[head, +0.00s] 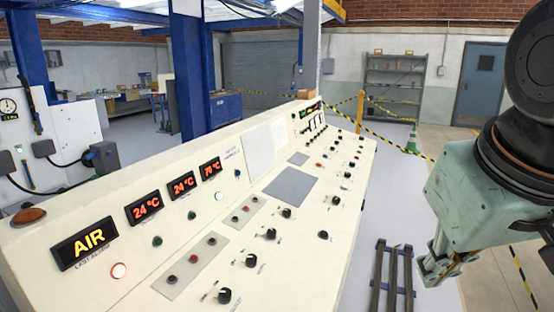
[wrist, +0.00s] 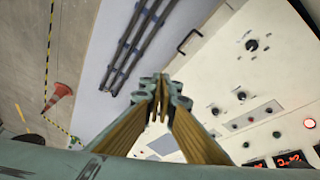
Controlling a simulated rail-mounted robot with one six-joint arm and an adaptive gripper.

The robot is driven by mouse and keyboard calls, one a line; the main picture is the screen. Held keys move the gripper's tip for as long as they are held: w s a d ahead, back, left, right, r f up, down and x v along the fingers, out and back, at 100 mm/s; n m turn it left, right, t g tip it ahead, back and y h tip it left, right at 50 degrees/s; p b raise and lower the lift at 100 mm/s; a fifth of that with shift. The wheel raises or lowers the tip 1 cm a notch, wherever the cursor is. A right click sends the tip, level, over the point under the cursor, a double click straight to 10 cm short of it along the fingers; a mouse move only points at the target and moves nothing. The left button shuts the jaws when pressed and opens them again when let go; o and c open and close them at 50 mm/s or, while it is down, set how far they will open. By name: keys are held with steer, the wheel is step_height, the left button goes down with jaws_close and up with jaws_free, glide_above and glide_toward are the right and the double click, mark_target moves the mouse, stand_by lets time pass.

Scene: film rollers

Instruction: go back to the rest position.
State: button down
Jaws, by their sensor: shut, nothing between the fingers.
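My gripper (head: 437,268) hangs at the right of the head view, pointing down, beside the right end of the control console (head: 330,240). It is pale green and its fingers are shut with nothing between them. In the wrist view my gripper (wrist: 161,92) shows its fingertips together over the grey floor, next to the console's edge. It touches neither the console nor the rails on the floor.
Dark metal rails (head: 394,280) lie on the floor below my gripper; they also show in the wrist view (wrist: 138,40). An orange cone (wrist: 58,95) stands near yellow-black tape. A shelf (head: 395,85) and a blue door (head: 480,85) are at the back.

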steer(key=s+a+f+g, duration=0.1)
steer(key=s+a, duration=0.1)
steer(key=s, duration=0.7)
steer(key=shift+s+a+m+y, duration=0.2)
steer(key=shift+a+m+y, duration=0.1)
steer(key=shift+a+y, duration=0.1)
steer(key=shift+f, duration=0.2)
